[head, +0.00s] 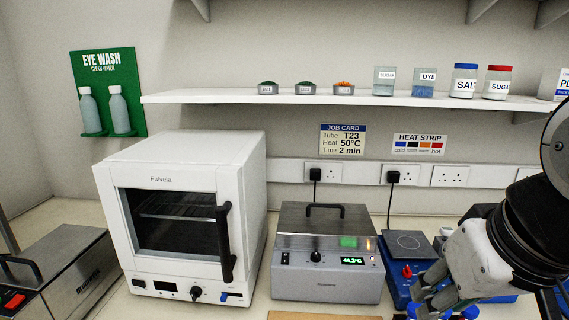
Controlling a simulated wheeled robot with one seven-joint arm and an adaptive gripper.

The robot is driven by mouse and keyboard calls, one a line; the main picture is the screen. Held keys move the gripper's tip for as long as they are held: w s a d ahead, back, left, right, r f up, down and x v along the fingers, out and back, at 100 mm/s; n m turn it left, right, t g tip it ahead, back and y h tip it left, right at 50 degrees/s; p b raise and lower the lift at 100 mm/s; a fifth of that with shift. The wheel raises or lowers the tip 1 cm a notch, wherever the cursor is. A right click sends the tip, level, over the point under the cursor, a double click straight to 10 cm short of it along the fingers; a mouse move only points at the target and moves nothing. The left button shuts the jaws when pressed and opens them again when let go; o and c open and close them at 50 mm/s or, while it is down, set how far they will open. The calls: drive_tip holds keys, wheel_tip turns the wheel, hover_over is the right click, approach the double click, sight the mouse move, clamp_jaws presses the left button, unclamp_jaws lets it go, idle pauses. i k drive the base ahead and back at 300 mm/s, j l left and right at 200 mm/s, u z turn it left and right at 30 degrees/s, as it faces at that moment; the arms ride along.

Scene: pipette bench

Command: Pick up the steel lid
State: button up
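A steel lid (290,241) with a black bar handle (324,206) sits on top of the grey heating bath (325,286) in the middle of the bench. The lid looks flat and closed over the bath. My gripper (428,292) is at the lower right, apart from the lid and to the right of the bath, in front of a blue device. Its grey fingers point to the lower left. The gap between the fingertips is not clear, and I see nothing certain in it.
A white oven (180,215) stands left of the bath. Another steel box (60,275) with a black handle is at far left. A blue hotplate device (402,285) is close on the bath's right. A shelf (345,99) with jars and dishes runs above.

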sight(326, 226)
drive_tip(key=i+j+z, duration=0.1)
drive_tip(key=j, duration=0.7)
drive_tip(key=i+j, duration=0.1)
drive_tip(key=j, duration=0.7)
drive_tip(key=l+z, duration=0.05)
